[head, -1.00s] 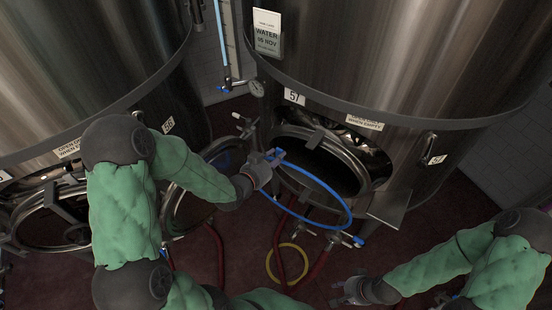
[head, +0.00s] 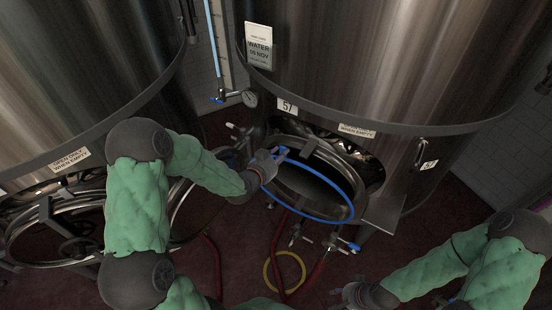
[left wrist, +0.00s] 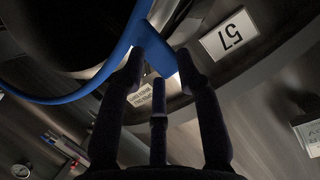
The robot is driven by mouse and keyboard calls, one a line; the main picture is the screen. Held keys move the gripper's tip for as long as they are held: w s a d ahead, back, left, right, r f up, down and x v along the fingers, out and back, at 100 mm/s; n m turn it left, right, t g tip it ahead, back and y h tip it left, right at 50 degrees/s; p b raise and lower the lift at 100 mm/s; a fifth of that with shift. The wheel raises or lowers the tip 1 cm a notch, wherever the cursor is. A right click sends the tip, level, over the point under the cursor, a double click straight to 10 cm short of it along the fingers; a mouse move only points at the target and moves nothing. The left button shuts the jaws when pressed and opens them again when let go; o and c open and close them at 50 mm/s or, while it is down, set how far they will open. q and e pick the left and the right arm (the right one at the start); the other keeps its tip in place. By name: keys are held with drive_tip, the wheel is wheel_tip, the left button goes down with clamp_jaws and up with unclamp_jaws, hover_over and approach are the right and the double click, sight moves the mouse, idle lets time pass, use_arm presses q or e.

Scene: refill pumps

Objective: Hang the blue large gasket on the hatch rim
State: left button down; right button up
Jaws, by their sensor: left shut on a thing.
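The blue large gasket (head: 318,217) is a big thin ring in front of the open hatch of tank 57. The hatch rim (head: 355,170) is a steel oval around a dark opening. In the head view the gasket's lower edge runs along the lower part of the rim; I cannot tell whether they touch. My left gripper (head: 277,156) is shut on the gasket at its upper left, beside the rim.
A yellow hose ring (head: 284,284) and red hoses (head: 219,268) lie on the dark red floor. Blue-handled valves (head: 349,246) stick out below the hatch. A neighbouring open hatch (head: 50,225) is at the left.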

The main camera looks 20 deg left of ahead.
sight(284, 147)
use_arm(q)
drive_tip(key=shift+w+d+b, duration=0.1)
drive_tip(key=shift+w+b, duration=0.3)
drive_tip(key=shift+w, duration=0.55)
drive_tip(key=shift+w+d+b, duration=0.15)
drive_tip(key=shift+w+b, duration=0.25)
drive_tip(key=shift+w, duration=0.4)
drive_tip(key=shift+w+d+b, duration=0.1)
drive_tip(key=shift+w+b, duration=0.25)
drive_tip(key=shift+w, duration=0.4)
drive_tip(key=shift+w+b, duration=0.25)
drive_tip(key=shift+b, duration=0.25)
